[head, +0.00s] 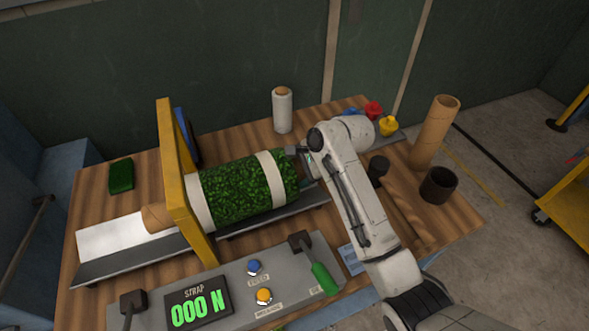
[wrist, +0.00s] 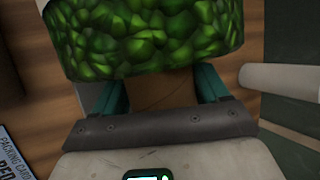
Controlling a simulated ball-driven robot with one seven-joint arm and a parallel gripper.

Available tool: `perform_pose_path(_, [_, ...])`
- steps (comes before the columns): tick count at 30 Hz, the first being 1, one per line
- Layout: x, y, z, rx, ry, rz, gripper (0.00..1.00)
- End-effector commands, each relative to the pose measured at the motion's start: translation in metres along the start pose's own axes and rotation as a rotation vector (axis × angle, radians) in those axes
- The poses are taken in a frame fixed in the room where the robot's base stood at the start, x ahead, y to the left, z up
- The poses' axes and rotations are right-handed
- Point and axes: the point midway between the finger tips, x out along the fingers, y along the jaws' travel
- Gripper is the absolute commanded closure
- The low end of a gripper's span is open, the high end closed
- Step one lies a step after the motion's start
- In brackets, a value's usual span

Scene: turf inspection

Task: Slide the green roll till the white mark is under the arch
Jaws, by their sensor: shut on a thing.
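The green roll (head: 235,190) lies in a grey trough (head: 130,262), with a white band (head: 271,178) near its right end. Another white band (head: 200,205) shows at the right side of the yellow arch (head: 180,180); the arch post hides part of that end. The roll's brown core (head: 155,217) sticks out left of the arch. My gripper (head: 303,162) is at the roll's right end. In the wrist view its teal fingers (wrist: 160,92) are shut on the brown core stub (wrist: 160,88), with the green surface (wrist: 150,35) just beyond.
A panel (head: 225,292) with a "000 N" display, blue and orange buttons and a green-handled lever (head: 322,277) lies in front of the trough. A white roll (head: 282,110) stands behind. A cardboard tube (head: 434,133) and dark cup (head: 438,185) stand right of my arm.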

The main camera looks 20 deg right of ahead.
Motion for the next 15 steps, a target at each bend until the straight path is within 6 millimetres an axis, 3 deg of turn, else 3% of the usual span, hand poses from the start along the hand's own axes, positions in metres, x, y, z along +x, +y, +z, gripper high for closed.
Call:
perform_pose_path(5, [0.0011,0.0014,-0.0044,0.009,0.006,-0.001,1.0])
perform_pose_path(6, [0.0011,0.0015,-0.0046,0.01,0.006,-0.001,0.25])
perform_pose_path(15, [0.0008,0.0009,-0.0028,0.005,0.004,-0.001,0.0])
